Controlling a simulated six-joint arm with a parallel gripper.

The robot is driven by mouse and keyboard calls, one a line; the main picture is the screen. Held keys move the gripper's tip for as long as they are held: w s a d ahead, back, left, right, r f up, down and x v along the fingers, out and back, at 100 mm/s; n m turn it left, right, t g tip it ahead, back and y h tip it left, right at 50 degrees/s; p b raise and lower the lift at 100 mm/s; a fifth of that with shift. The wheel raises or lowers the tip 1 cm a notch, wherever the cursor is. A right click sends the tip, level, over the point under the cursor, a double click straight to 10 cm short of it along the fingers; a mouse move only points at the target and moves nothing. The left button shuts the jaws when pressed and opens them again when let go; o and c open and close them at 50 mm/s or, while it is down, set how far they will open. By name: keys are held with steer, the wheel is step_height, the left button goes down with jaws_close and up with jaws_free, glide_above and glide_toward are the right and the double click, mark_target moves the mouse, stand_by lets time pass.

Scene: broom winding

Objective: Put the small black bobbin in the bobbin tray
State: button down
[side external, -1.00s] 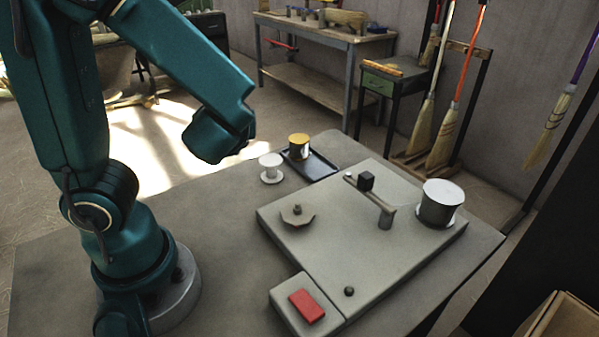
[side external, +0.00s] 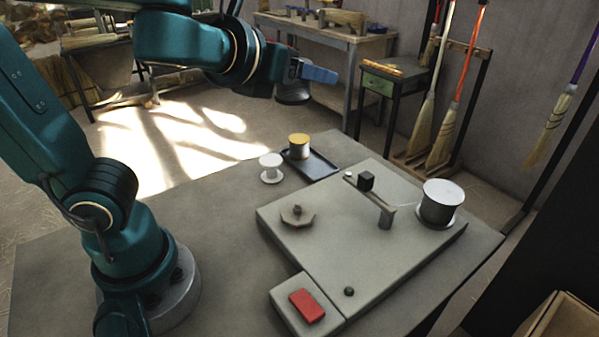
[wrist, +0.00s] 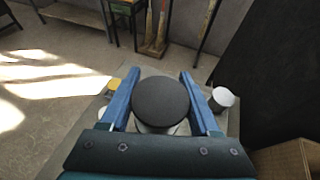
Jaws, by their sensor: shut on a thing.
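The small black bobbin (wrist: 160,100) shows its round dark top between the two blue fingers in the wrist view. My gripper (wrist: 156,92) is shut on it. In the side view my gripper (side external: 318,74) is high above the far part of the table, with a dark round shape below its fingers that looks like the bobbin. The bobbin tray (side external: 322,168) is a flat dark tray on the table, below my gripper. A yellow-topped bobbin (side external: 299,146) stands upright at its far left end; the near right part is bare.
A white spool (side external: 270,164) stands on a pale disc left of the tray. The grey winding board (side external: 330,240) carries a guide arm (side external: 385,212), a large white-topped spool (side external: 440,203) and an octagonal knob (side external: 297,214). A red button (side external: 307,306) sits at the front.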

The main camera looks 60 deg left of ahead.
steer(key=w+a+f+n+g+y, duration=0.1)
steer(key=w+a+n+y, duration=0.1)
steer(key=w+a, duration=0.7)
steer(key=s+a+f, duration=0.1)
steer(key=a+f, duration=0.6)
steer(key=f, duration=0.1)
steer(key=n+y, duration=0.1)
glide_above(322, 164)
steer(key=shift+g, duration=0.4)
step_height(322, 164, down, 12)
steer(key=shift+a+f, duration=0.1)
steer(key=shift+f, duration=2)
steer(key=shift+f, duration=0.1)
steer(key=shift+c, duration=2.1)
jaws_free()
